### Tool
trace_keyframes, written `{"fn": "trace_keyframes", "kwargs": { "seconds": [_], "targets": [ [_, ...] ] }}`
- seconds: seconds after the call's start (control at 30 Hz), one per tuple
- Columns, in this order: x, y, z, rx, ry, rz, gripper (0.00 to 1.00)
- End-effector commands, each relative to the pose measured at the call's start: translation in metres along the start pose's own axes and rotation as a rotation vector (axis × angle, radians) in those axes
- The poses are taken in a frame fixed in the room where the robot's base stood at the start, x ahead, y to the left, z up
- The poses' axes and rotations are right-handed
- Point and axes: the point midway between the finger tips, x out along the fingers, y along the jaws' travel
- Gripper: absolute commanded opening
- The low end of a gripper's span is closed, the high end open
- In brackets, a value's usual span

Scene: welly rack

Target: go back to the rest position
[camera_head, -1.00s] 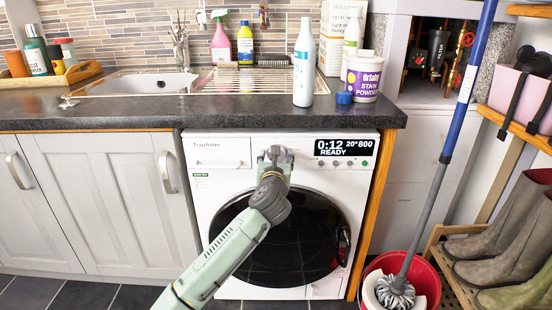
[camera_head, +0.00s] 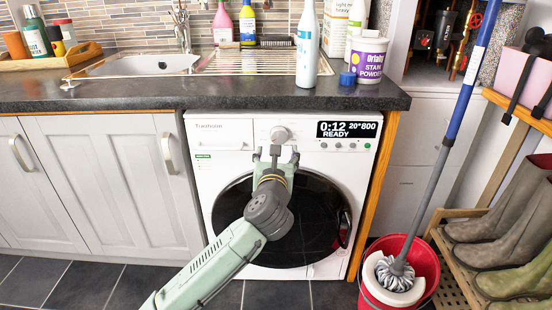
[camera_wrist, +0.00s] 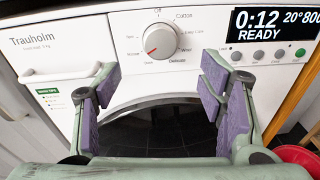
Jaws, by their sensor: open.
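My gripper (camera_head: 275,155) is in front of the washing machine (camera_head: 222,150), just below its round program dial (camera_head: 280,134). In the wrist view my gripper (camera_wrist: 160,95) has its purple-padded fingers wide apart with nothing between them. The dial (camera_wrist: 160,41) is beyond the fingertips, clear of them, with its red mark toward the lower left. The display (camera_wrist: 270,22) reads 0:12, 20° 800 and READY. The dark round door (camera_head: 315,225) is shut, partly hidden behind my arm.
A worktop (camera_head: 230,94) above holds a white bottle (camera_head: 307,45) and a stain powder tub (camera_head: 368,62). At right stand a red bucket (camera_head: 425,262) with a leaning mop (camera_head: 440,150) and a rack of boots (camera_head: 500,215). Floor in front is dark tile.

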Motion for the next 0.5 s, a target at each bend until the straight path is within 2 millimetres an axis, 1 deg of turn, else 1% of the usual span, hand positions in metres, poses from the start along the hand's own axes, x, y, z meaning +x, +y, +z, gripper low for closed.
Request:
{"fn": "trace_keyframes", "kwargs": {
  "seconds": [0.03,0.1,0.2,0.5],
  "targets": [
    [-0.007,0.001,0.0,0.0,0.0,0.001,0.63],
    [-0.015,0.0,0.0,0.0,0.0,0.001,0.63],
    [-0.021,0.0,0.0,0.0,0.0,0.0,0.63],
    [-0.022,0.0,0.0,0.0,0.001,0.0,0.63]
  ]
}}
